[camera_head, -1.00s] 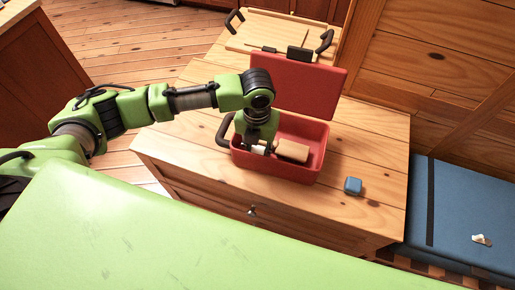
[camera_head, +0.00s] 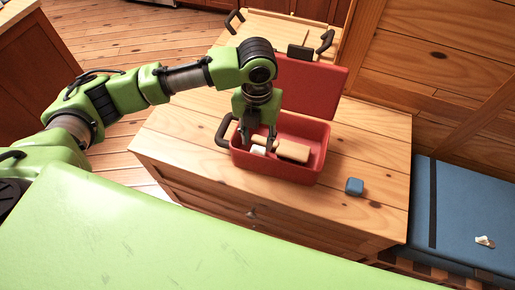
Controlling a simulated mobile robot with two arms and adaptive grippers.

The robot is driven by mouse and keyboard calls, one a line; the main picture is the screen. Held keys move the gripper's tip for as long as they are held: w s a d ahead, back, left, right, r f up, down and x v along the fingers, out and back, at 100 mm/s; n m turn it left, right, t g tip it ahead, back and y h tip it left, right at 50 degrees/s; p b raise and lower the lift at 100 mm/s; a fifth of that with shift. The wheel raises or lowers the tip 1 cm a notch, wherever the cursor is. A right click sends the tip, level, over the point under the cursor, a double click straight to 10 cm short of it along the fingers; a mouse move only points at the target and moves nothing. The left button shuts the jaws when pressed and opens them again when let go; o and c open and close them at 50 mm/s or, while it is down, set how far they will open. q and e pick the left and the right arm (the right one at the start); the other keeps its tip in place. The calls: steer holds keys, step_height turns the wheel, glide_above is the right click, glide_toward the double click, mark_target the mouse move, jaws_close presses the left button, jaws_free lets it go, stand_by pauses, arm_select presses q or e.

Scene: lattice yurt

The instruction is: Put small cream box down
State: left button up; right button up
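The small cream box (camera_head: 258,150) lies inside the open red toolbox (camera_head: 276,176), towards its left end, with its upper part partly covered by my gripper. My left gripper (camera_head: 257,144) reaches down into the toolbox from above. Its two dark fingers are spread apart, one to the left of the cream box and one to its right. It looks open, and I cannot tell whether a finger touches the box. My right gripper is not in view.
A tan wooden block (camera_head: 293,151) lies in the toolbox, close to the right finger. The toolbox's red lid (camera_head: 312,88) stands open behind. A blue block (camera_head: 354,187) sits on the wooden cabinet (camera_head: 378,150), whose right side has free room.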

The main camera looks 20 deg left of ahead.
mark_target(257, 151)
arm_select(q)
step_height(257, 151, up, 6)
steer(key=shift+f+b, duration=0.15)
steer(key=shift+b, duration=0.2)
stand_by(0.4)
